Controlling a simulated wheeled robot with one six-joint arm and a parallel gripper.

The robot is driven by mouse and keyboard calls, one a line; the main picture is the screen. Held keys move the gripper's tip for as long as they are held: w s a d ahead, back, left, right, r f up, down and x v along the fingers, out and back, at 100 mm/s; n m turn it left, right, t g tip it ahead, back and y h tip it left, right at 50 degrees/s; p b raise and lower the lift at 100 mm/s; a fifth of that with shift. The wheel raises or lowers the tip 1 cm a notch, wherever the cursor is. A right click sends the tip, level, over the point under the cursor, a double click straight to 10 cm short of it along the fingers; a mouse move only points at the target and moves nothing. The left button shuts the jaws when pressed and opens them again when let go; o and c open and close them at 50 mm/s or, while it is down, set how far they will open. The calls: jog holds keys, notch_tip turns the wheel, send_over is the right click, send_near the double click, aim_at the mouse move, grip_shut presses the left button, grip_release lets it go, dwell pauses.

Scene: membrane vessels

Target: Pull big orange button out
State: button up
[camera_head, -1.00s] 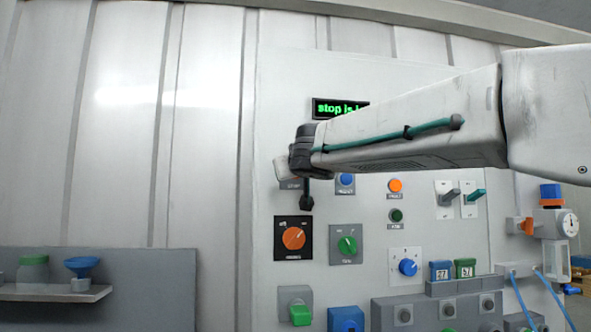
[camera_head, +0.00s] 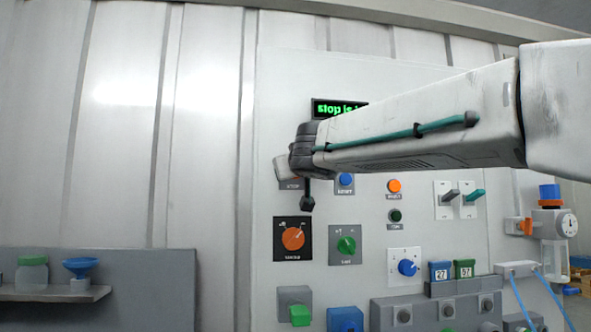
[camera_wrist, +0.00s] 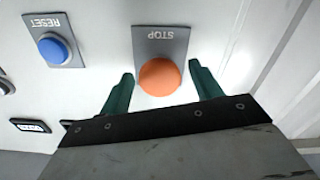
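The big orange button (camera_wrist: 160,77) sits on a grey plate marked STOP (camera_wrist: 160,42), seen upside down in the wrist view. My gripper (camera_wrist: 163,84) is open, with one green finger on each side of the button. Small gaps show between the fingers and the button, so it is not gripped. In the head view my arm and wrist hide the button; only part of the STOP plate (camera_head: 291,185) shows beneath them.
A blue RESET button (camera_wrist: 54,48) is beside the STOP plate; it also shows in the head view (camera_head: 345,180). Below are an orange rotary knob (camera_head: 293,239) and a green knob (camera_head: 346,245). A display (camera_head: 338,109) with green text, partly hidden by my arm, is above.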

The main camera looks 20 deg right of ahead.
jog(key=s+a, duration=0.1)
jog(key=s, duration=0.6)
jog(key=shift+s, duration=0.35)
jog(key=shift+a, duration=0.1)
jog(key=s+d+f+g+h, duration=0.1)
jog(key=s+d+f+g, duration=0.15)
jog(key=f, duration=0.45)
jog(key=s+d+f+g, duration=0.2)
jog(key=s+f+g, duration=0.1)
jog(key=f, duration=0.4)
jog(key=s+d+f+g+h, duration=0.1)
jog(key=s+d+f+g, duration=0.15)
jog(key=f, duration=0.55)
jog(key=s+a+f+m+g+y, duration=0.1)
jog(key=s+f+g+y, duration=0.3)
jog(key=s+f, duration=1.5)
jog(key=s+a+g, duration=0.1)
jog(key=s+g, duration=0.3)
jog(key=shift+f+g+y, duration=0.3)
jog(key=shift+f+y, duration=0.1)
